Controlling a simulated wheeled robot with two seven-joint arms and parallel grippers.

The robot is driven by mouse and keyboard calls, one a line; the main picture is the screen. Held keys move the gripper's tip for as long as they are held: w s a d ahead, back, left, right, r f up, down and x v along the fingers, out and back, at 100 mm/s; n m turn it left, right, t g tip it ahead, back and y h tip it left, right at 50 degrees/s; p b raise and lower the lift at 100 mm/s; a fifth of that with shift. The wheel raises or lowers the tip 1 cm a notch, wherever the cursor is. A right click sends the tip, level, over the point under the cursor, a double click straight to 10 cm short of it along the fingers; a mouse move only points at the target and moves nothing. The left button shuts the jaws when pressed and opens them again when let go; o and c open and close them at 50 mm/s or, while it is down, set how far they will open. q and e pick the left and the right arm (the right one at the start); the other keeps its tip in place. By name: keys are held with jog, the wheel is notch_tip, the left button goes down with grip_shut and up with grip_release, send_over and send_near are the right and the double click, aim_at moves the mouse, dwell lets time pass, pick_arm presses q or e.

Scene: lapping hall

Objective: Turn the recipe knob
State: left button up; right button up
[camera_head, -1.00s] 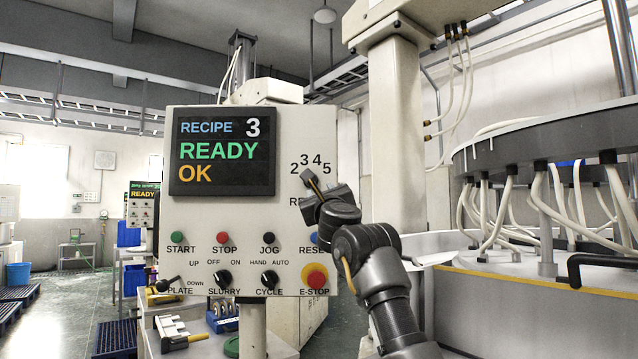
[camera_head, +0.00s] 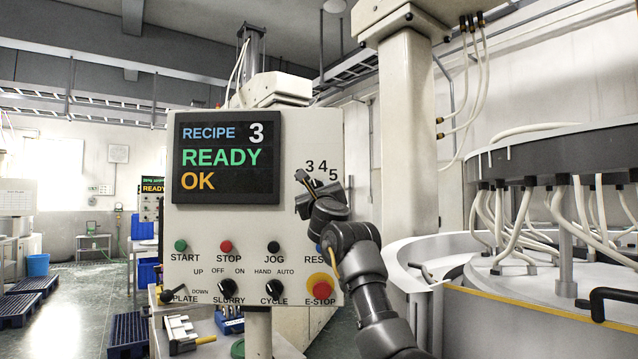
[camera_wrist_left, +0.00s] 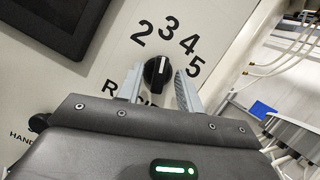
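The recipe knob (camera_wrist_left: 157,73) is a black round knob with a white pointer line on the pale control panel (camera_head: 215,222). In the left wrist view it sits below the printed numbers 2 to 5, its line pointing roughly toward 3. My left gripper (camera_wrist_left: 158,82) is open, one finger on each side of the knob; I cannot tell whether they touch it. In the head view my left gripper (camera_head: 304,184) is in front of the panel's right side and hides the knob. The display (camera_head: 227,157) reads RECIPE 3, READY, OK. My right gripper is not in view.
Below the display are START (camera_head: 181,245), STOP (camera_head: 226,246) and JOG (camera_head: 273,248) buttons. The red E-STOP (camera_head: 320,287) is at the lower right, close to my left arm. A round lapping machine (camera_head: 560,160) with white hoses stands to the right.

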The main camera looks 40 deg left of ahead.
pick_arm(q)
jog(key=shift+w+a+r, duration=0.15)
jog(key=shift+w+a, duration=0.25)
jog(key=shift+a, duration=0.1)
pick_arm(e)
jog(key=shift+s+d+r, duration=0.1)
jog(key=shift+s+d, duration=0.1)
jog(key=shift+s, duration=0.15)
pick_arm(q)
jog(key=shift+d, duration=0.1)
jog(key=shift+c, duration=0.2)
grip_shut()
